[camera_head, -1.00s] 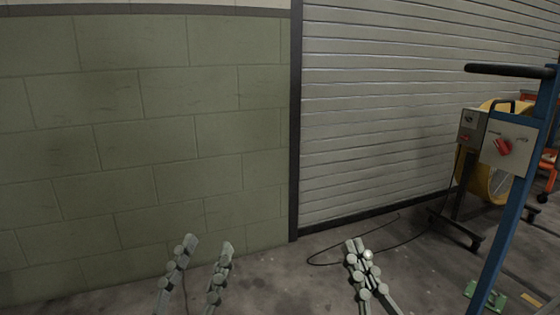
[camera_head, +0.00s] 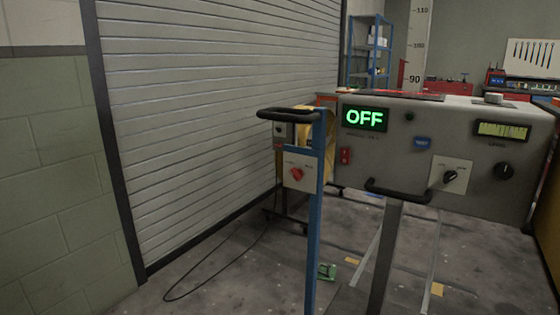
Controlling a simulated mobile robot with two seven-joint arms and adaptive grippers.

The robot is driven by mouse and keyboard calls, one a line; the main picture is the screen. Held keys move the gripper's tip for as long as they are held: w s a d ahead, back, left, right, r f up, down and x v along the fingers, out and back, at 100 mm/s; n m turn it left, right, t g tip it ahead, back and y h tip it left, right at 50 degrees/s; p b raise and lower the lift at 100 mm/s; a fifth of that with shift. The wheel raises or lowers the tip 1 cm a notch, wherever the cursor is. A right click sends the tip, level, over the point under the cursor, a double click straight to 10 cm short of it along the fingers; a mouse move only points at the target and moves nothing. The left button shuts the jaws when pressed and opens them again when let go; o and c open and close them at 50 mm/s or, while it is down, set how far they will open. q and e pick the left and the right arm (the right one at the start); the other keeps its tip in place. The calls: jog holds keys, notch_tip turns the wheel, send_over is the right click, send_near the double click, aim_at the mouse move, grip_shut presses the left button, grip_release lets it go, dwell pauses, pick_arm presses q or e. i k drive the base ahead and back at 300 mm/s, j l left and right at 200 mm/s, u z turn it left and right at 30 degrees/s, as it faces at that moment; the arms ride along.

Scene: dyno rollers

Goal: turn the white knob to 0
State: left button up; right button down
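A grey control console (camera_head: 400,140) stands at the right, its front facing me. No plainly white knob shows on its front. A black knob with a light mark (camera_head: 450,177) sits on a pale square plate at the lower middle. A plain black knob (camera_head: 503,170) sits to its right, under a small yellowish gauge (camera_head: 502,130). A small pale cylinder (camera_head: 493,98) stands on the console's top; I cannot tell whether it is a knob. The scale markings are too small to read. Neither of my grippers is in view.
A green OFF display (camera_head: 364,117) is at the console's left, above a red switch (camera_head: 345,155). A blue post (camera_head: 316,220) with a red-knobbed box (camera_head: 300,173) stands left. A cable (camera_head: 205,285) lies on the floor.

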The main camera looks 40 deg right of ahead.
aim_at(498, 99)
jog(key=z, duration=1.95)
